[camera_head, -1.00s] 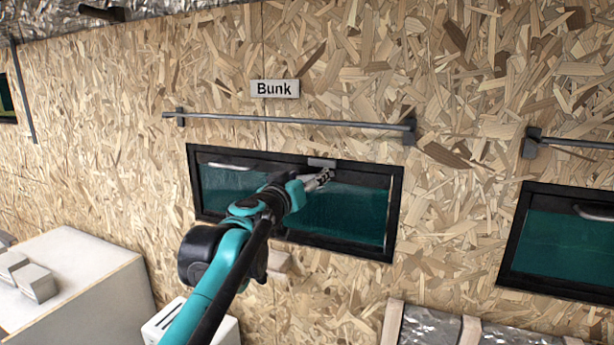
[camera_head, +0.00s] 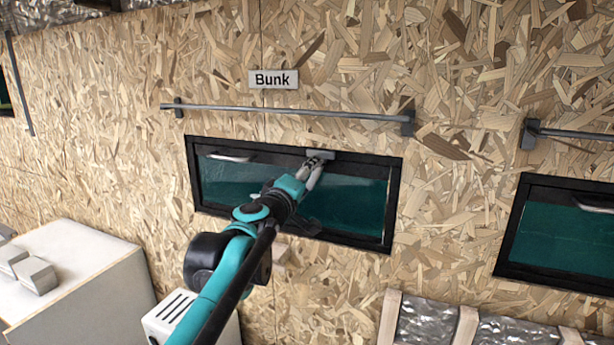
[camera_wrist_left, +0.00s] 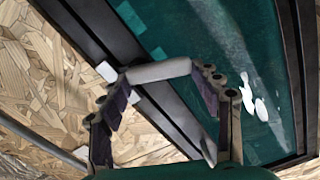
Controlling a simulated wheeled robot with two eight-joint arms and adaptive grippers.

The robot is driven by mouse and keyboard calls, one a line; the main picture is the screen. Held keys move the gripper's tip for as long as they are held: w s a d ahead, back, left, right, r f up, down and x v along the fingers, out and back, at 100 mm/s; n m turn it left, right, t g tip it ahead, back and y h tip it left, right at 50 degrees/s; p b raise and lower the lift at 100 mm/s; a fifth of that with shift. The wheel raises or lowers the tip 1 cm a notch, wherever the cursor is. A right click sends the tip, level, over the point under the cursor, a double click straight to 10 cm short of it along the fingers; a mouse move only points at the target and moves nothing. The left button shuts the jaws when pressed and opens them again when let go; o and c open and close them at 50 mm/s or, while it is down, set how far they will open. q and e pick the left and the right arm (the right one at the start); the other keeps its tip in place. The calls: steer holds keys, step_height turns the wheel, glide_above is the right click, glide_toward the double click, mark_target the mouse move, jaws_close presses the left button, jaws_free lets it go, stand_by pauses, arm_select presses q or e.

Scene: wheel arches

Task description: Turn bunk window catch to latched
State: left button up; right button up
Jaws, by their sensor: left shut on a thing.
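The bunk window (camera_head: 350,205) is a dark teal pane in a black frame below the "Bunk" sign (camera_head: 273,79). Its grey catch (camera_head: 322,154) sits at the middle of the top frame. My left gripper (camera_head: 315,163) reaches up to the catch from below. In the left wrist view, my left gripper (camera_wrist_left: 160,80) has its fingers on either side of the pale grey catch handle (camera_wrist_left: 158,72), closed on it. In the head view the fingers partly hide the handle, so its exact angle is unclear. My right gripper is out of view.
A grey rail (camera_head: 290,112) runs along the wall just above the window. A second window (camera_head: 565,240) is at the right. A white cabinet (camera_head: 75,275) and a slotted white box (camera_head: 170,318) stand at lower left. The wall around the window is chipboard.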

arm_select(q)
steer(key=shift+s+d+f+n, duration=0.1)
steer(key=shift+d+f+n, duration=0.1)
steer(key=shift+n, duration=0.9)
steer(key=shift+s+d+f+n, duration=0.1)
steer(key=shift+d+n, duration=0.1)
steer(key=shift+n, duration=0.9)
steer(key=o, duration=1.1)
steer(key=shift+s, duration=0.1)
steer(key=v, duration=1.1)
steer(key=shift+s+a, duration=0.2)
steer(key=shift+s, duration=0.15)
